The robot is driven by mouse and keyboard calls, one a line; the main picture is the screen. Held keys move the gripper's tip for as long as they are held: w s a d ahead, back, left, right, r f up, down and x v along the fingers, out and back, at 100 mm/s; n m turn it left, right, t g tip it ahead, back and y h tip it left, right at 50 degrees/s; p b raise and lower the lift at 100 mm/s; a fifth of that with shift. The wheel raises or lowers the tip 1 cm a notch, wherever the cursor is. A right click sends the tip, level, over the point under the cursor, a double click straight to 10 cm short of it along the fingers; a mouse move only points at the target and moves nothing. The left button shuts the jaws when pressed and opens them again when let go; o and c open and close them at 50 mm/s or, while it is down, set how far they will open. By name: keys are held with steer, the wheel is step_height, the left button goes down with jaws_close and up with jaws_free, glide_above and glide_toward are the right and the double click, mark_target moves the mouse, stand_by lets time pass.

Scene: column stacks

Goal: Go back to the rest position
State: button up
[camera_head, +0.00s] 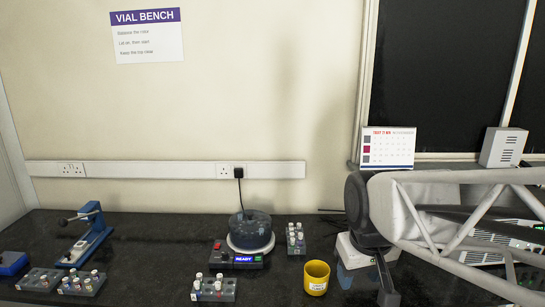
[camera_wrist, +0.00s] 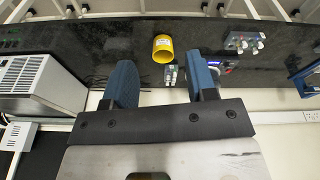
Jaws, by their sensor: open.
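My gripper (camera_wrist: 160,70) shows in the wrist view as two blue fingers spread well apart with nothing between them. It is open, and no object is held. In the head view my arm reaches in from the right side; the fingers cannot be made out clearly there. A round centrifuge (camera_head: 250,235) with a dark bowl stands on the bench, with a control box (camera_head: 236,259) reading READY in front. A yellow cup (camera_head: 317,277) stands to its right and also shows in the wrist view (camera_wrist: 162,48), beyond the fingers.
Vial racks stand in front of the centrifuge (camera_head: 214,289), right of it (camera_head: 296,239) and at the left (camera_head: 64,284). A calendar (camera_head: 388,147) and grey box (camera_head: 503,147) are at the right. The bench between press and centrifuge is clear.

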steer(key=s+d+f+m, duration=0.2)
steer(key=s, duration=0.7)
steer(key=shift+d, duration=0.25)
stand_by(1.5)
